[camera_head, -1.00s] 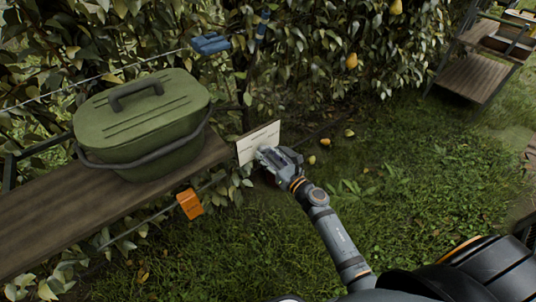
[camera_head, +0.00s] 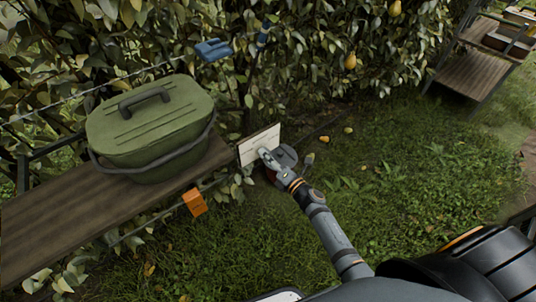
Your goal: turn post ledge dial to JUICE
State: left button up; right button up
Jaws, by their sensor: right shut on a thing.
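A pale dial plate (camera_head: 252,146) stands upright at the right end of the wooden ledge (camera_head: 95,208). Its lettering is too small to read. My right gripper (camera_head: 267,155) is at the plate's lower right front, shut on the dial knob, which is mostly hidden behind the fingers. The dial's pointing direction cannot be made out. My left gripper is not in view.
A green lidded tub (camera_head: 150,128) with a dark handle sits on the ledge. An orange tag (camera_head: 194,202) hangs below the ledge and a blue object (camera_head: 213,49) above. Grass (camera_head: 400,190) lies open to the right, with several fallen pears.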

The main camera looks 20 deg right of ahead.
jog(key=shift+r+m+p, duration=0.15)
jog(key=shift+m+p, duration=2.8)
jog(key=shift+m, duration=2.55)
jog(key=o, duration=1.2)
jog(key=shift+c, duration=0.2)
